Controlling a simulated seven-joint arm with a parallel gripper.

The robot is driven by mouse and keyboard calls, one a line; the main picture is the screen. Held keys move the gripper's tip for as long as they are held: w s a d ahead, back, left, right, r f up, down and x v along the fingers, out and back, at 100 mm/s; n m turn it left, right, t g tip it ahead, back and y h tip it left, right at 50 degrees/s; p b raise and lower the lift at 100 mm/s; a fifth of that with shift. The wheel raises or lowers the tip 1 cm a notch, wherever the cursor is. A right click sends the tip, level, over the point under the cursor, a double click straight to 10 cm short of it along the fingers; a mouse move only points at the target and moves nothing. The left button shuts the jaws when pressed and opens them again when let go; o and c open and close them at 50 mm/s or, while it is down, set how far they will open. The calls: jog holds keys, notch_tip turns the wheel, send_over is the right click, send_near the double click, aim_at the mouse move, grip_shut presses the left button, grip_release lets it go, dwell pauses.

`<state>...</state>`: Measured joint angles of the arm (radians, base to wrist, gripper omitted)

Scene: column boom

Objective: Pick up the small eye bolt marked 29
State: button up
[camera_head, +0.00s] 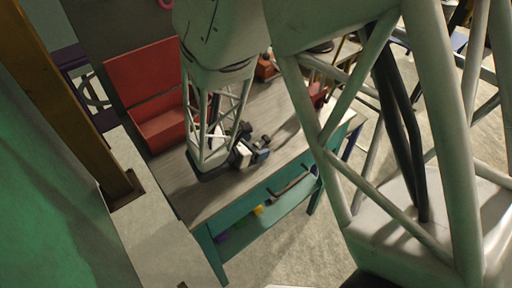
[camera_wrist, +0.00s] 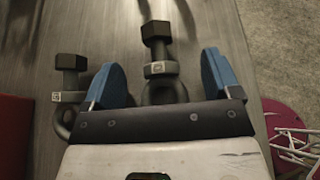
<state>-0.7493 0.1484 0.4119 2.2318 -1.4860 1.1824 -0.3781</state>
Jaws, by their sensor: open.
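In the wrist view, my gripper (camera_wrist: 162,82) is open, its two blue fingers apart. One eye bolt (camera_wrist: 159,69) with a black hex head, grey collar and ring lies between the fingers, its head pointing up the picture. A second, similar eye bolt (camera_wrist: 69,96) lies to the left, outside the left finger. Each collar bears a small pale tag, too small to read, so I cannot tell which is marked 29. My gripper base hides the lower part of the middle ring. In the head view, my gripper (camera_head: 248,154) is low over the workbench beside small dark parts.
A red thing (camera_wrist: 14,130) stands at left in the wrist view; a purple disc (camera_wrist: 283,122) is at right.

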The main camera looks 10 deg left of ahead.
jog(key=shift+c, duration=0.2)
jog(key=c, duration=1)
jog(key=shift+r, duration=0.15)
jog(key=shift+c, duration=0.2)
notch_tip(320, 180, up, 10)
dwell(0.3)
dwell(0.6)
